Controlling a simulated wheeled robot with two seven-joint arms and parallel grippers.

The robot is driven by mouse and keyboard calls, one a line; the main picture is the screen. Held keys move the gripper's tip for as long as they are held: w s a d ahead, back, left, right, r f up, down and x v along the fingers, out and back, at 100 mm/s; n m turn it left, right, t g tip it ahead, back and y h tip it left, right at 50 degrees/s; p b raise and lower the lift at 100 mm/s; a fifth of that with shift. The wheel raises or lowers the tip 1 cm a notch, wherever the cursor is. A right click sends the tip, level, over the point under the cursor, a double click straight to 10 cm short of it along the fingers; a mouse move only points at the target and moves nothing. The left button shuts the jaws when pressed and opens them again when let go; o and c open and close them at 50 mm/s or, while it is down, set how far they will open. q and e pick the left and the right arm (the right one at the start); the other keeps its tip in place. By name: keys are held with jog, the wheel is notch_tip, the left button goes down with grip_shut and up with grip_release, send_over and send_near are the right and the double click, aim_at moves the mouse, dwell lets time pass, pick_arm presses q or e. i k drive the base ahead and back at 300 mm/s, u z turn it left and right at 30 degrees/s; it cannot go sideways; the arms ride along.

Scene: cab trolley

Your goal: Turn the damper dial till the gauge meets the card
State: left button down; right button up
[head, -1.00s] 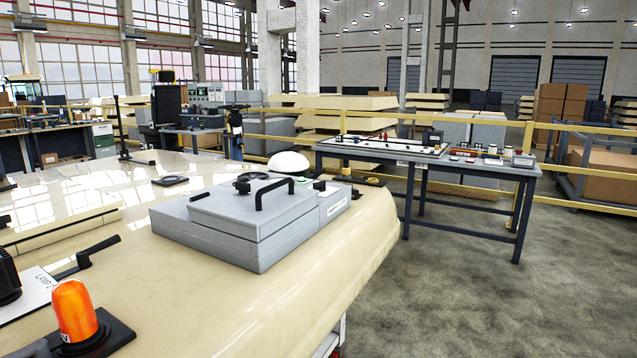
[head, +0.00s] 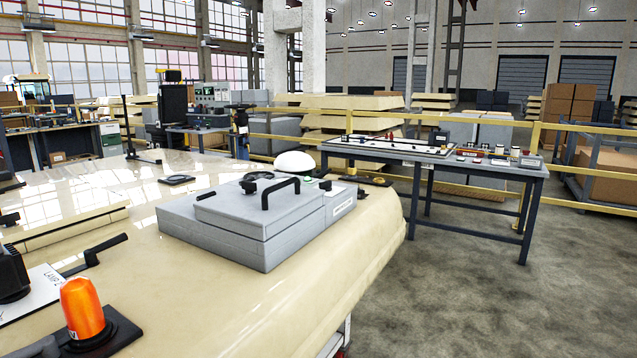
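A grey box (head: 235,230) with a raised lid sits on the cream curved surface. A black round dial-like part (head: 258,176) is on its top, beside a black bar handle (head: 281,192). I cannot tell whether this round part is the damper dial. A small white label (head: 343,208) is on the box's right side, its text too small to read. I cannot make out a gauge or a card. Neither of my grippers is in the head view.
An orange lamp (head: 83,308) on a black base and a black lever (head: 97,252) are at the near left of the cream surface (head: 250,310). A white dome (head: 294,162) stands behind the box. A dark-legged table (head: 480,172) stands beyond, with open floor (head: 480,290) at right.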

aim_at(326, 186)
jog(key=u, duration=0.1)
jog(key=k, duration=0.45)
jog(key=z, duration=1.25)
jog(key=i, duration=0.8)
jog(key=u, duration=1.65)
